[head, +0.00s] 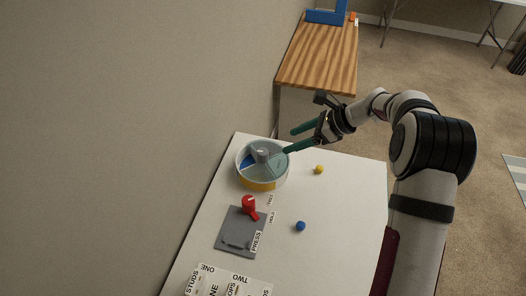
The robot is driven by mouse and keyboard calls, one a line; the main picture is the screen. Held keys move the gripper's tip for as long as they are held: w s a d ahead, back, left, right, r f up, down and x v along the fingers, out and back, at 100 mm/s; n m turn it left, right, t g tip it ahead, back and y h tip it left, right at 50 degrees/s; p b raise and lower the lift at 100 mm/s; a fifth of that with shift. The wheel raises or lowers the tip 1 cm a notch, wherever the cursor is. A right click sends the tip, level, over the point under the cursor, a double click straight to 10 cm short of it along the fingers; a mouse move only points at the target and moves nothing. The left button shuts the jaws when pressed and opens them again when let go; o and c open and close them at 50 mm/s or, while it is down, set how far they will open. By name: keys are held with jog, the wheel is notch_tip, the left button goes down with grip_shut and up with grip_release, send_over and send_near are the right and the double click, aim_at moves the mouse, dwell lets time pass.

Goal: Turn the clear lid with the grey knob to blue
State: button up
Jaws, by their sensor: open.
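The round container (262,183) stands on the white table near its far left corner. Its clear lid (278,168) has a grey knob (263,153) in the middle. A blue section (247,162) shows on the left side of the lid's top, and a yellow band shows low on the front wall. The rest of the top looks grey-green. My gripper (288,141) is open, with two teal fingers pointing left. The nearer finger's tip is close to the lid's right rim in the picture; I cannot tell whether it touches.
A grey plate (234,233) with a red lever (250,207) and a "PRESS" label lies in front of the container. A yellow ball (319,169) and a blue ball (301,226) lie to the right. Labelled cards (215,280) lie at the front. A wooden table (322,55) stands behind.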

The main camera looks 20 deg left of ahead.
aim_at(264, 152)
jog(key=x, duration=1.2)
jog(key=shift+a+f, duration=0.2)
jog(key=shift+f, duration=0.05)
grip_shut()
dwell(0.6)
